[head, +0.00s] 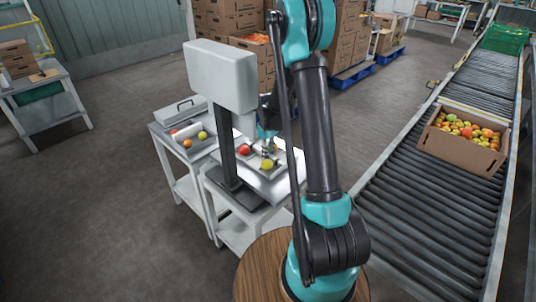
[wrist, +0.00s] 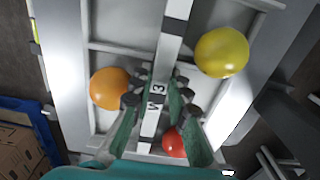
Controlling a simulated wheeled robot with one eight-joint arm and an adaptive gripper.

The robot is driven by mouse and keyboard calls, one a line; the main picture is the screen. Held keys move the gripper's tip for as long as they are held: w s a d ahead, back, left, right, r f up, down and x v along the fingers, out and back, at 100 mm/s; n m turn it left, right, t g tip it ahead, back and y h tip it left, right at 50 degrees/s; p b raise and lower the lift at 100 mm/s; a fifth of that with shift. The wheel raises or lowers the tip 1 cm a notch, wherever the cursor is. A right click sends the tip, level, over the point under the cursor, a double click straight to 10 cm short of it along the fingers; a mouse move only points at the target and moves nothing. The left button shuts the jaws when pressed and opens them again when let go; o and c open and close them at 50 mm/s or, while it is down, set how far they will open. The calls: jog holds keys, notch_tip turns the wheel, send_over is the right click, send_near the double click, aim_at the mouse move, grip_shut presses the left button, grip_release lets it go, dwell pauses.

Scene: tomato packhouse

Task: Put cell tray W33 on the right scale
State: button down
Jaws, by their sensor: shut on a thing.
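Cell tray W33 is a pale tray with a raised central handle bar (wrist: 155,110); its label shows partly as "W" and "3", the rest hidden. Cross dividers (wrist: 122,48) split its floor into cells. It holds an orange tomato (wrist: 110,88), a yellow one (wrist: 221,52) and a red one (wrist: 174,142). My gripper (wrist: 161,98) is shut on the handle bar, one green finger on each side. In the head view the tray (head: 256,161) is at the scale (head: 222,75) with the white display head. Whether it touches the scale's platform, I cannot tell.
A roller conveyor (head: 425,215) with a carton of tomatoes (head: 455,158) runs along the right. A round wooden top (head: 258,272) is in front.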

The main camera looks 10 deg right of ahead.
jog(key=shift+f, duration=0.2)
jog(key=c, duration=1.4)
grip_release()
jog(key=c, duration=0.3)
jog(key=shift+r, duration=3.5)
